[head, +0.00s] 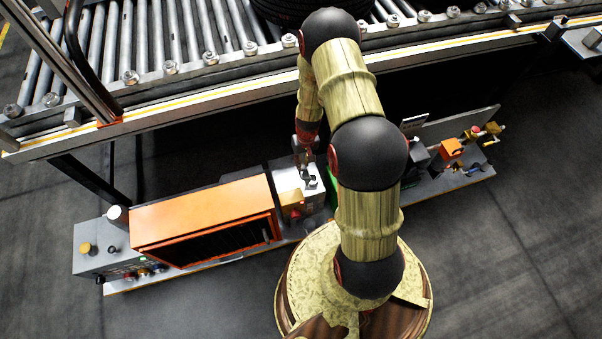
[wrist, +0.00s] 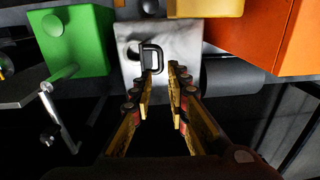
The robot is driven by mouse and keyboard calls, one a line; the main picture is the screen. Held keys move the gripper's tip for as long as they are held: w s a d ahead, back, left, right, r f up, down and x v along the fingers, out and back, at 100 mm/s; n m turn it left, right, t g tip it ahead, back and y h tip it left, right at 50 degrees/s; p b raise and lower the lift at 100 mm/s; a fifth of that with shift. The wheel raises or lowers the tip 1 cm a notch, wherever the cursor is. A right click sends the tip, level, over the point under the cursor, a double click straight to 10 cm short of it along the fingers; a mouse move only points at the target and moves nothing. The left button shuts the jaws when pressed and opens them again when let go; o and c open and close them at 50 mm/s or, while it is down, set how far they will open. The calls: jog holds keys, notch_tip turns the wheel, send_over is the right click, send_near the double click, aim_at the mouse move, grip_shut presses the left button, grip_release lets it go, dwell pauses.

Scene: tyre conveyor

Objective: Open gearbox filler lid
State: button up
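A pale grey metal box (head: 287,178) stands on the bench between an orange cabinet and my arm. It also fills the upper middle of the wrist view (wrist: 187,42). A dark loop handle (wrist: 152,47) sits on its face, probably that of the filler lid; I cannot make out a lid edge. In the wrist view my gripper (wrist: 162,75) has its two yellow fingers apart with an empty gap. The left fingertip overlaps the handle's lower end; I cannot tell if they touch. In the head view my gripper (head: 305,160) is above the box, partly hidden by my arm.
The orange cabinet (head: 195,210) stands left of the box, and a green block (wrist: 72,42) on its other side. A metal crank (wrist: 55,105) is at left in the wrist view. The roller conveyor (head: 180,35) runs behind the bench.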

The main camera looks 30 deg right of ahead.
aim_at(301, 174)
jog(key=f, duration=0.2)
jog(key=f+b, duration=0.1)
jog(key=f, duration=0.2)
jog(key=f+b, duration=0.1)
jog(key=f, duration=0.1)
jog(key=shift+a+f, duration=0.3)
jog(key=shift+f, duration=0.1)
grip_shut()
dwell(0.4)
